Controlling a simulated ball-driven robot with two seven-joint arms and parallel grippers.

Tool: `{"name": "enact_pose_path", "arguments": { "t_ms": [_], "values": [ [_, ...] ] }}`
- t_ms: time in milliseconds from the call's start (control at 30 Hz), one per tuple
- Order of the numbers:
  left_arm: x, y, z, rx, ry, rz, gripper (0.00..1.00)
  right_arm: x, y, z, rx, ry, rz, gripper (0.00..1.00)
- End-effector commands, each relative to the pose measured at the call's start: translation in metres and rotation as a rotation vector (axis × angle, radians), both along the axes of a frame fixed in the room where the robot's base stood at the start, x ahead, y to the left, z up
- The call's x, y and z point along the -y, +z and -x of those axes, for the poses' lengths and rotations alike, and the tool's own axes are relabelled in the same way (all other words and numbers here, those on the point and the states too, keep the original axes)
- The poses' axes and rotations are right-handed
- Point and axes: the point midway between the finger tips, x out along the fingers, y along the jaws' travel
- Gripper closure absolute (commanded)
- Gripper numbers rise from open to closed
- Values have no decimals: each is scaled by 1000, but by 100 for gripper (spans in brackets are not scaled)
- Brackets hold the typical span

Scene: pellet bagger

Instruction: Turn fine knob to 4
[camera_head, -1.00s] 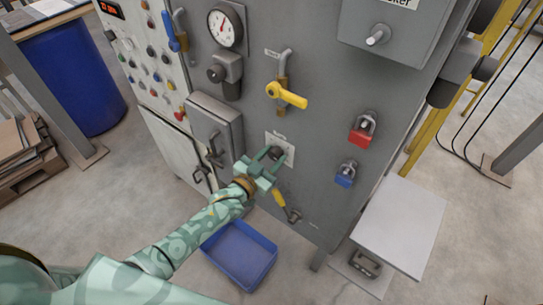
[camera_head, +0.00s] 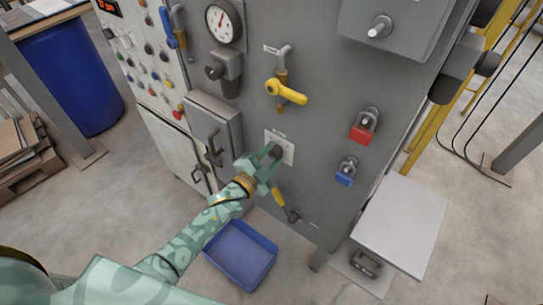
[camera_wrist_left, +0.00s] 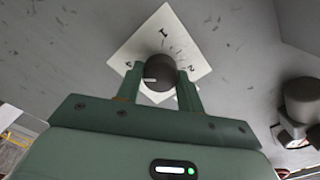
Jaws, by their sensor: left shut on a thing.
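The fine knob is a dark round knob (camera_wrist_left: 160,68) on a white dial plate (camera_wrist_left: 150,40), and the plate also shows in the head view (camera_head: 288,152). In the left wrist view a 1 stands at the plate's top, a 2 to the right and what looks like a 4 to the left. A pale mark shows on the knob's lower left. My left gripper (camera_head: 272,157) is shut on the knob, with one finger on each side in the left wrist view (camera_wrist_left: 160,88). The plate's lower part is partly hidden. My right gripper is not in view.
A yellow-handled valve (camera_head: 288,92) sits above the dial. Red (camera_head: 363,127) and blue (camera_head: 345,174) padlocks hang to the right. A grey box (camera_head: 216,128) juts out at left. A blue bin (camera_head: 240,252) is on the floor below.

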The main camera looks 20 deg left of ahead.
Motion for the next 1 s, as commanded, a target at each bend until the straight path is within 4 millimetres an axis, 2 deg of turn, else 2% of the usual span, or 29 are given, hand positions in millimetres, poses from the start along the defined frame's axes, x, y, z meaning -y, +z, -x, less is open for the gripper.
{"name": "enact_pose_path", "arguments": {
  "t_ms": [667, 700, 733, 1000],
  "values": [
    [0, -3, 1, 14, 0, -57, 85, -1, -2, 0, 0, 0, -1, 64],
    [0, -2, 1, 14, 0, -57, 51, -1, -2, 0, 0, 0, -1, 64],
    [0, -2, 1, 15, 0, -56, 43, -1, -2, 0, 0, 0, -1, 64],
    [0, -1, 1, 17, 0, -54, 41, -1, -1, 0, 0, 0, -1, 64]
  ]
}}
